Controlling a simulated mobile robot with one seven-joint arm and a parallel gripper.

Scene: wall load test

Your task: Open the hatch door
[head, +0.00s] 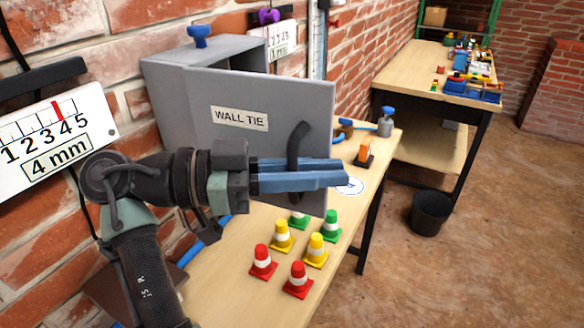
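The hatch door (240,92) is a grey panel labelled "WALL TIE" on a grey box (195,65) fixed at the brick wall. The door appears swung out at an angle, its right edge reaching beyond the box. A dark curved handle (297,138) is on its right part. My gripper (346,176) has blue fingers that lie across the handle's lower part and hide some of it. The fingers look close together. I cannot tell whether they touch the handle or how far apart they are. My arm hides the door's lower left.
Red, yellow and green cones (315,250) stand on the wooden bench (235,285) below. A blue-topped weight (385,122) and an orange item (365,152) stand farther back. A gauge board (50,140) hangs at left. A bin (431,212) stands on the open floor at right.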

